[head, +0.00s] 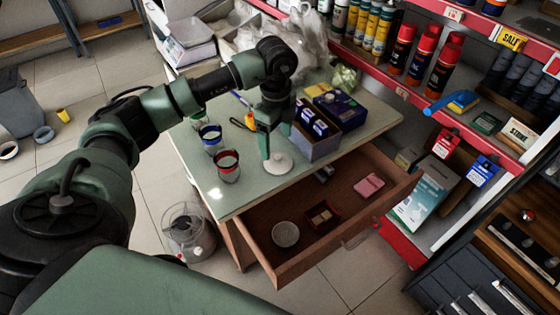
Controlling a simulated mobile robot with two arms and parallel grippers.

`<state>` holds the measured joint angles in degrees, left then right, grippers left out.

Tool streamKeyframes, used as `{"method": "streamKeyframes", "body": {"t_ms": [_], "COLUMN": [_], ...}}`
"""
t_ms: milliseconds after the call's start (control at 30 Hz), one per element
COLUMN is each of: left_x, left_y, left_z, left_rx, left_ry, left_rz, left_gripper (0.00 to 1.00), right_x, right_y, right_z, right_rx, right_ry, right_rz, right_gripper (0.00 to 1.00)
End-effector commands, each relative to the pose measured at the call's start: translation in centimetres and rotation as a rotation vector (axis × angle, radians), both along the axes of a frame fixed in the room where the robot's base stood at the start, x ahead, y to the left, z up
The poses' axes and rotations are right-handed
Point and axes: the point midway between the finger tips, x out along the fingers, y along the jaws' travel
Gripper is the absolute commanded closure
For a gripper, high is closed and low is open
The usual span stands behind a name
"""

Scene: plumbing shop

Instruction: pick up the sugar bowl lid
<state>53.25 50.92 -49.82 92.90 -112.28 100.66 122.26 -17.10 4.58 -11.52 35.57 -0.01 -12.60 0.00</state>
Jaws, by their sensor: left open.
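A white round lid (278,165) lies flat on the light green tabletop, near the edge above the open drawer. My left gripper (272,148) points down from above with its fingers at the lid's upper left side. It is open, and the fingers hide part of the lid's top. I cannot tell whether they touch it. A small pale bowl (285,234) stands in the open drawer; I cannot tell whether it is the sugar bowl. My right gripper is not in view.
The open wooden drawer (262,258) sticks out below the tabletop (210,190). Red shelving (400,94) borders the table's right.

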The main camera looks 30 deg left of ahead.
Motion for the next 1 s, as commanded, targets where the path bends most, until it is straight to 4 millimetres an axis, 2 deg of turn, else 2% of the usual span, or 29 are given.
{"method": "streamKeyframes", "body": {"t_ms": [433,567,767,1000], "left_x": [0.5,0.5,0.5,0.5], "left_y": [-0.2,-0.2,-0.2,-0.3], "left_z": [-5.9,-6.7,-6.7,-6.7], "left_rx": [-0.005,-0.005,-0.005,-0.006], "left_ry": [0.002,0.0,-0.001,0.0], "left_rz": [-0.005,-0.005,-0.006,-0.006], "left_gripper": [0.2,0.2,0.2,0.86], "right_x": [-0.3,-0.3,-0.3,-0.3], "right_y": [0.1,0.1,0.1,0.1], "right_z": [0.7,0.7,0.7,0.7], "right_rx": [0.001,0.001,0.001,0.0], "right_ry": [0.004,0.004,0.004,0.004], "right_rz": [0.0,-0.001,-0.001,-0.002], "right_gripper": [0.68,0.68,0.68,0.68]}}
